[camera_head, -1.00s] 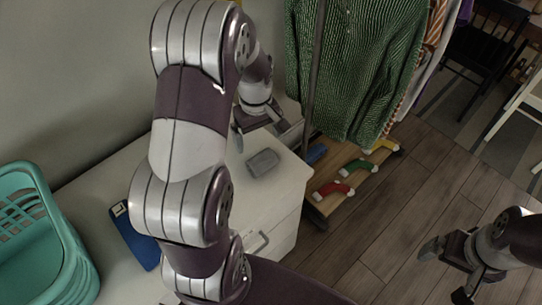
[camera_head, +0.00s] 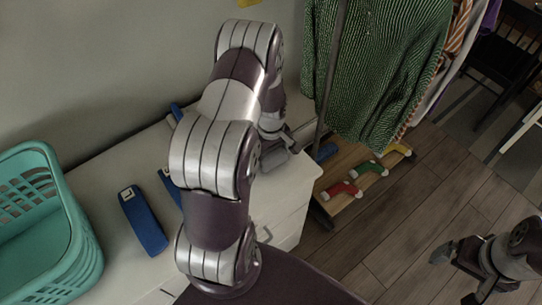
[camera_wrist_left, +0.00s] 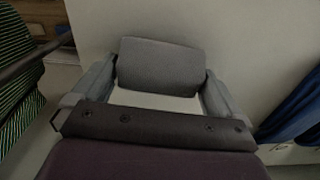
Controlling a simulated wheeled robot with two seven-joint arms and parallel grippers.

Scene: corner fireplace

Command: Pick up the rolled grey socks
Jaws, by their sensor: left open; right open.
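The rolled grey socks (camera_head: 274,160) lie on the white dresser top, close to its right edge. My left gripper (camera_head: 283,143) is low at the socks, partly hidden by my own arm in the head view. In the left wrist view the socks (camera_wrist_left: 160,66) appear as a rounded grey bundle between the two spread fingers of my left gripper (camera_wrist_left: 158,80). The fingers stand on either side of the socks, and I cannot tell whether they touch them. My right gripper (camera_head: 455,274) is open and empty, above the wooden floor at the right.
A teal laundry basket (camera_head: 75,255) stands at the left of the dresser (camera_head: 110,170). A blue folder-like item (camera_head: 143,220) and other blue pieces lie near my left arm. A clothes rack with a green sweater (camera_head: 370,70) and colourful socks (camera_head: 342,190) on its shelf stands to the right.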

